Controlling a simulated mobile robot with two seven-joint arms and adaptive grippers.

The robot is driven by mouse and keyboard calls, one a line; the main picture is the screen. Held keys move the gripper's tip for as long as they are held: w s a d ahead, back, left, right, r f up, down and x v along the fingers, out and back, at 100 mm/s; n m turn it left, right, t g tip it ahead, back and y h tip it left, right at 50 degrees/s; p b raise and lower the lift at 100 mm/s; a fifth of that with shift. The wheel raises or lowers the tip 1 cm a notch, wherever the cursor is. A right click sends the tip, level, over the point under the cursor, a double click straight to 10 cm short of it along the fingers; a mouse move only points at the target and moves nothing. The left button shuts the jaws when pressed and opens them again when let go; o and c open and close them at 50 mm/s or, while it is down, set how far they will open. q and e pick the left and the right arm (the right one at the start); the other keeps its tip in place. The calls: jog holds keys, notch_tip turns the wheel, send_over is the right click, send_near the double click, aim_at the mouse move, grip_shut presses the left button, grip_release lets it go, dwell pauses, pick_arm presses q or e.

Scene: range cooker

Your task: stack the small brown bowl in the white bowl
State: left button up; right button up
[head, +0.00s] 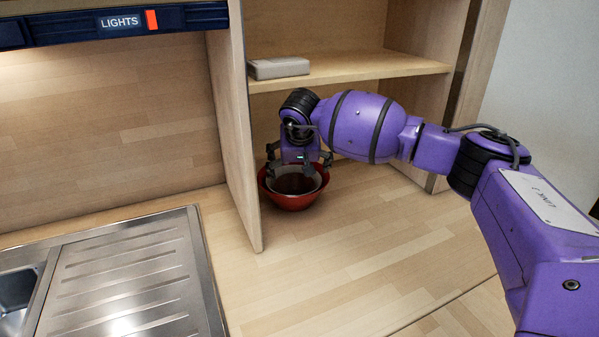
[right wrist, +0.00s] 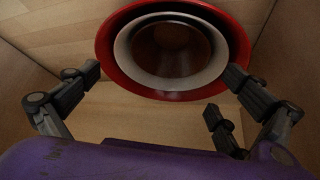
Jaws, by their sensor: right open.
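A red bowl (head: 293,203) stands on the wooden counter in the corner below the shelf. The white bowl (right wrist: 121,48) sits inside the red bowl in the right wrist view. The small brown bowl (right wrist: 172,48) sits inside the white bowl, and its rim shows as a dark ring within the white one. My right gripper (head: 299,166) is open just above the nested bowls, its fingers apart. In the right wrist view the fingers are near the red rim and hold nothing. In the head view the gripper hides part of the bowls. My left gripper is not in view.
A wooden divider panel (head: 233,140) stands close to the left of the bowls. A shelf (head: 350,68) above carries a grey box (head: 279,68). A steel sink with a drainer (head: 125,285) is at the lower left. The counter to the right is clear.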

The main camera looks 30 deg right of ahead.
jog(key=v, duration=0.7)
jog(key=shift+r, duration=0.25)
jog(key=shift+s+f, duration=0.1)
